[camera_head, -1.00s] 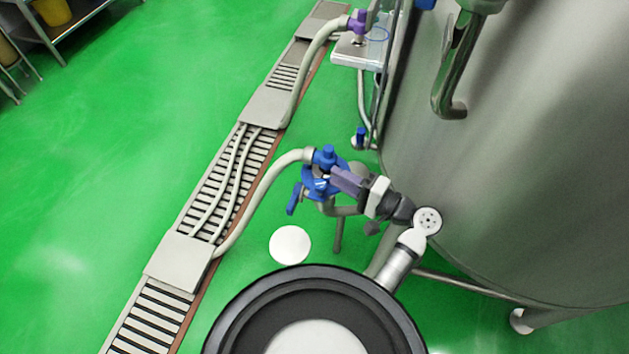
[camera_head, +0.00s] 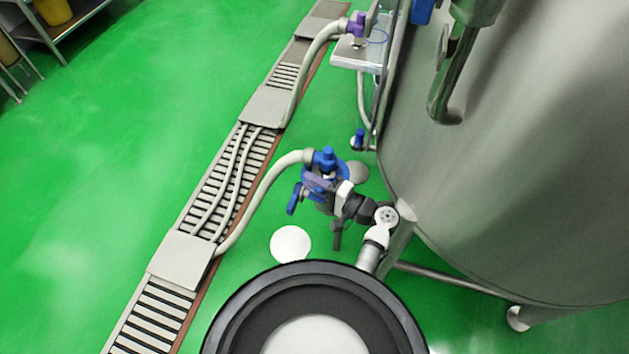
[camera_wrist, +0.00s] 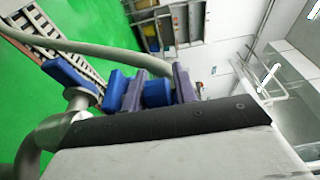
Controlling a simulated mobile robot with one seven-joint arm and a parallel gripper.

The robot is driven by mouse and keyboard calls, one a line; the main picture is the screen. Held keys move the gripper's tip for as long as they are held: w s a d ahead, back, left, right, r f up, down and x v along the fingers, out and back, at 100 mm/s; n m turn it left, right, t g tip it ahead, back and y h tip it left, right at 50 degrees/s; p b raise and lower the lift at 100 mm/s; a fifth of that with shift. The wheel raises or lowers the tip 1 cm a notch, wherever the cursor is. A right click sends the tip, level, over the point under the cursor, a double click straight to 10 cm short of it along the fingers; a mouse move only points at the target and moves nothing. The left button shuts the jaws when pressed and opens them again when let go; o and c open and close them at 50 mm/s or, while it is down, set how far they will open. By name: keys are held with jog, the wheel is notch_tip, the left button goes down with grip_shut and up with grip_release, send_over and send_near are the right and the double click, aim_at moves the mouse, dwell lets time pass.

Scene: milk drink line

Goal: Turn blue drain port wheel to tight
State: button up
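The blue drain port wheel (camera_head: 343,172) is on the low port beside the tank, partly hidden behind my gripper in the head view. My gripper (camera_head: 318,182) is at the wheel, with its purple-grey fingers over the front of it. In the wrist view, the two fingers of my gripper (camera_wrist: 158,88) stand apart, with a blue part of the wheel (camera_wrist: 157,93) between them. Another blue part lies just left of the left finger. Whether the fingers press on the blue part cannot be told.
A grey hose (camera_head: 262,190) runs from the port to the floor drain grating (camera_head: 165,312). A blue lever (camera_head: 293,200) sticks out left of the port; it also shows in the wrist view (camera_wrist: 68,76). The steel tank (camera_head: 520,170) stands to the right. Green floor is free at left.

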grip_shut()
jog(key=shift+m+t+h, duration=0.7)
jog(key=shift+m+t, duration=0.1)
jog(key=shift+t, duration=0.2)
jog(key=shift+w+d+m+t+h+p, duration=0.2)
jog(key=shift+m+t+h+p, duration=0.1)
jog(key=shift+m+t+h, duration=0.45)
grip_release()
jog(key=v, duration=1.3)
jog(key=shift+s+d, duration=0.25)
jog(key=shift+s, duration=0.1)
